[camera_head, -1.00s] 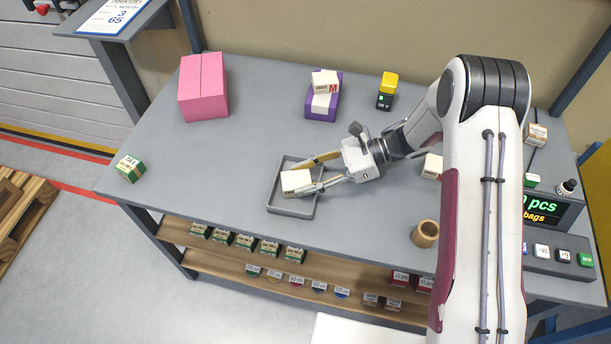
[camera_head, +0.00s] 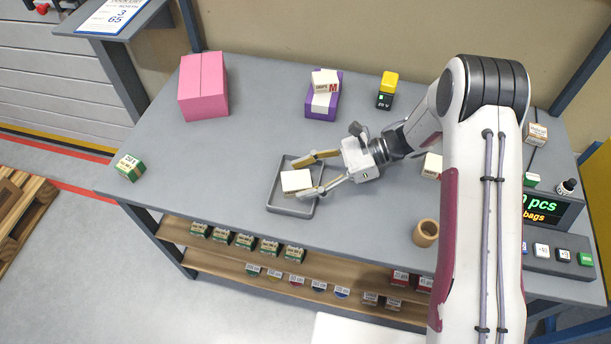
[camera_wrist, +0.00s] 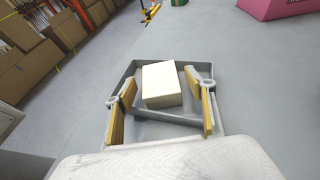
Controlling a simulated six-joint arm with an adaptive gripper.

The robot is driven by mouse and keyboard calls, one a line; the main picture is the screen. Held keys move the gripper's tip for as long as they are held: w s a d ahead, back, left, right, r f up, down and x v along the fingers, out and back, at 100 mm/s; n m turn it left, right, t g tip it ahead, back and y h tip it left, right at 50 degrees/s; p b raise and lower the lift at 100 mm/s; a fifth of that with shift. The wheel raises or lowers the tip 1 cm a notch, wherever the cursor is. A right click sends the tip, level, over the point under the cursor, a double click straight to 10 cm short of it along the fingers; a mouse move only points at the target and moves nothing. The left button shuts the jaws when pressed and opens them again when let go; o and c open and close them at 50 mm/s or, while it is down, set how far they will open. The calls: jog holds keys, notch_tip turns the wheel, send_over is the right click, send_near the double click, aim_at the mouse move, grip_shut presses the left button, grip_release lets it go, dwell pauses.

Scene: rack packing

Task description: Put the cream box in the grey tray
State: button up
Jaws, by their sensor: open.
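The cream box (camera_head: 296,181) sits inside the grey tray (camera_head: 303,211) on the table. It also shows in the wrist view (camera_wrist: 162,84), within the walls of the tray (camera_wrist: 166,117). My gripper (camera_head: 308,176) is open, its two fingers spread on either side of the box. In the wrist view, there are gaps between the box and the wooden finger pads of my gripper (camera_wrist: 165,107). Whether the box lies fully flat on the tray floor is hard to tell.
A pink box (camera_head: 203,87) and a purple box (camera_head: 323,97) with a white carton on top stand at the back. A green carton (camera_head: 130,168) stands at the left edge. A brown cup (camera_head: 425,233) stands right of the tray. The table left of the tray is clear.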

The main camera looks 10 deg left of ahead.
jog(key=v, duration=1.2)
jog(key=shift+w, duration=0.1)
dwell(0.4)
